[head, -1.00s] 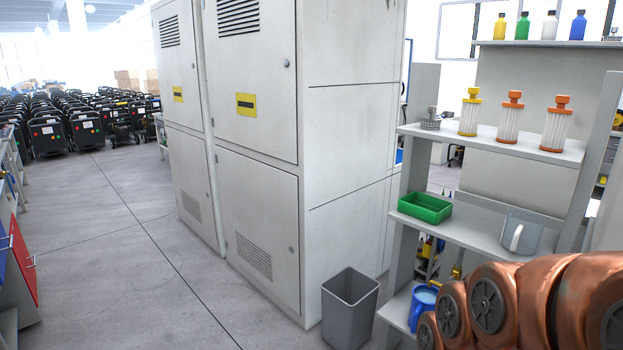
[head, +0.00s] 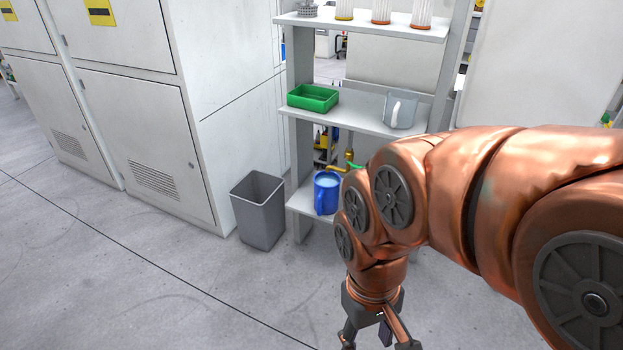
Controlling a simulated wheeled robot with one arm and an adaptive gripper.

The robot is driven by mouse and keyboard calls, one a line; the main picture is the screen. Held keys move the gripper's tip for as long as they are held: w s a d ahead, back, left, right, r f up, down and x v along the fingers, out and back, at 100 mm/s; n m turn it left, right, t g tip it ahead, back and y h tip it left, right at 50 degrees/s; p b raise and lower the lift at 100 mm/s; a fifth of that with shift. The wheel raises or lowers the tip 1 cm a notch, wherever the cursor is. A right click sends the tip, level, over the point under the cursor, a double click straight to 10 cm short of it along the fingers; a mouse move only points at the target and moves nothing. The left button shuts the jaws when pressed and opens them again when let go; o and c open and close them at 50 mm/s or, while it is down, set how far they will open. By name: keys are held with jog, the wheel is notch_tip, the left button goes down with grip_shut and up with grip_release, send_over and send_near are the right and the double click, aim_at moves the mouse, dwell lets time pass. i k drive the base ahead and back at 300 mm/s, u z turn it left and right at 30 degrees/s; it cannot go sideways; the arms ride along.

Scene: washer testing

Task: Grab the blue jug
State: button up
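The blue jug (head: 326,194) stands upright on the bottom shelf (head: 302,202) of the grey rack, near its left end. Its handle side faces me, and my arm hides the shelf to its right. My gripper (head: 378,343) hangs below my copper arm at the bottom of the head view, in front of the rack and apart from the jug. Its fingers are spread, and nothing shows between them; the tips are near the lower picture edge.
A grey bin (head: 259,208) stands on the floor just left of the jug's shelf. A green tray (head: 313,97) and a clear grey jug (head: 400,110) sit on the middle shelf above. Large grey cabinets (head: 150,130) stand at the left. The floor in front is free.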

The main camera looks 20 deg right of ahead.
aim_at(326, 185)
jog(key=z, duration=1.45)
jog(key=i, duration=1.45)
jog(key=u, duration=3.4)
